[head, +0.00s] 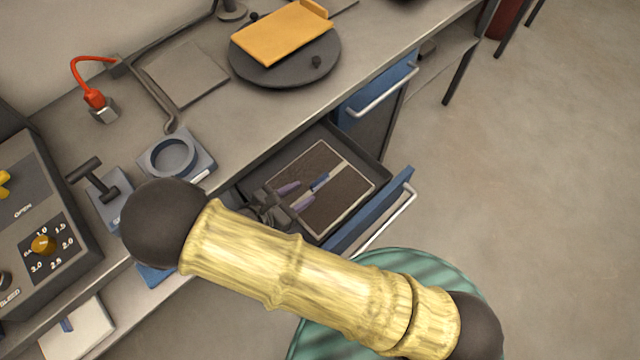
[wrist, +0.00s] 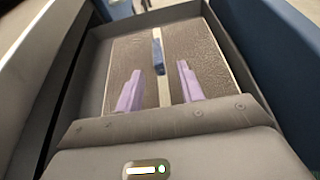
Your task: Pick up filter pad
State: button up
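The filter pad (head: 345,194) appears to be the flat brown rectangle with a pale edge and a pale strip across its middle, lying in the open drawer. It fills much of the wrist view (wrist: 208,62). A blue tab (head: 320,181) stands on the strip; it also shows in the wrist view (wrist: 158,56). My gripper (head: 299,195) is over the drawer with its two purple fingers apart and nothing between them. In the wrist view my gripper (wrist: 159,72) straddles the strip, with the tab slightly beyond the fingertips. Whether the fingers touch the pad I cannot tell.
The drawer's blue front (head: 372,212) with its pale handle and the dark side walls surround the pad closely. The bench above holds a round dark plate (head: 250,72) with an orange board (head: 282,32), a ring-shaped holder (head: 172,156) and a control box (head: 45,215).

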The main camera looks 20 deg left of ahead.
aim_at(313, 185)
jog(key=shift+w, duration=0.1)
jog(key=p+x, duration=0.1)
jog(key=x, duration=0.4)
jog(key=shift+w, duration=0.15)
jog(key=shift+c, duration=0.2)
dwell(0.4)
grip_shut()
